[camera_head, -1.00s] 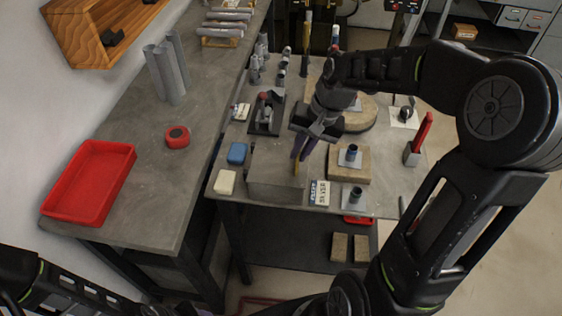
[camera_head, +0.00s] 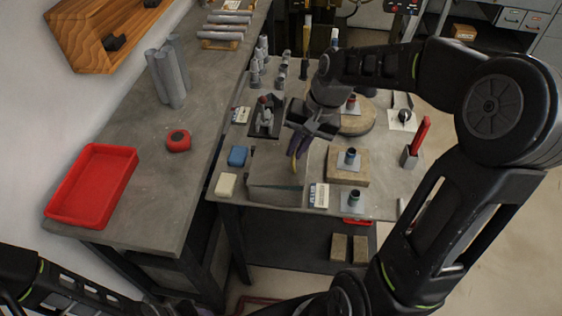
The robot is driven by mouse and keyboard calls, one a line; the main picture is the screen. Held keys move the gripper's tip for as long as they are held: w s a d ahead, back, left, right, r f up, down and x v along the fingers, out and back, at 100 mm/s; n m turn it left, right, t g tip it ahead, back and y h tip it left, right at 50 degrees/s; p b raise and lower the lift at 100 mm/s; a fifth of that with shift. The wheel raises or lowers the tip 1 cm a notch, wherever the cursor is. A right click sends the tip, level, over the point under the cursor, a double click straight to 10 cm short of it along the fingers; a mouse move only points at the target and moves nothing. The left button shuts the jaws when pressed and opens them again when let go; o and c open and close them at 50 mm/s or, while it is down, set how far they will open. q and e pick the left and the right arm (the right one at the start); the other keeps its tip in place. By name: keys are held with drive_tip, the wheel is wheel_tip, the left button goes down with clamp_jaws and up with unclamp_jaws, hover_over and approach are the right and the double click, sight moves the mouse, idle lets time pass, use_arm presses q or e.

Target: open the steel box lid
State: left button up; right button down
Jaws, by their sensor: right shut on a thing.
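The steel box (camera_head: 272,196) is a grey box at the front edge of the right-hand worktable. Its grey lid (camera_head: 268,163) appears raised, with a dark greenish gap showing along the front of the box. My right gripper (camera_head: 296,158) points down over the right part of the lid. My left gripper is outside the view; only part of my left arm shows at bottom left.
A blue block (camera_head: 238,156) and a cream block (camera_head: 226,185) lie left of the box. A white label card (camera_head: 319,196) and a wooden block with a post (camera_head: 347,172) stand right of it. A red tray (camera_head: 92,185) sits on the left bench.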

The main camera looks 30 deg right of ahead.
drive_tip(key=shift+a+r, duration=0.1)
drive_tip(key=shift+r, duration=0.05)
drive_tip(key=shift+w+a+r+p, duration=0.25)
drive_tip(key=shift+r+p, duration=0.1)
drive_tip(key=shift+r, duration=0.1)
drive_tip(key=shift+w+a+r+p, duration=0.15)
drive_tip(key=shift+a+r+p, duration=0.05)
drive_tip(key=shift+r+p, duration=0.2)
drive_tip(key=shift+w+a+r, duration=0.1)
drive_tip(key=shift+a+r, duration=0.05)
drive_tip(key=shift+w+a+r+p, duration=0.45)
drive_tip(key=shift+a+r+p, duration=0.1)
drive_tip(key=shift+r+p, duration=0.2)
drive_tip(key=shift+w+a+r, duration=0.15)
drive_tip(key=shift+a, duration=0.1)
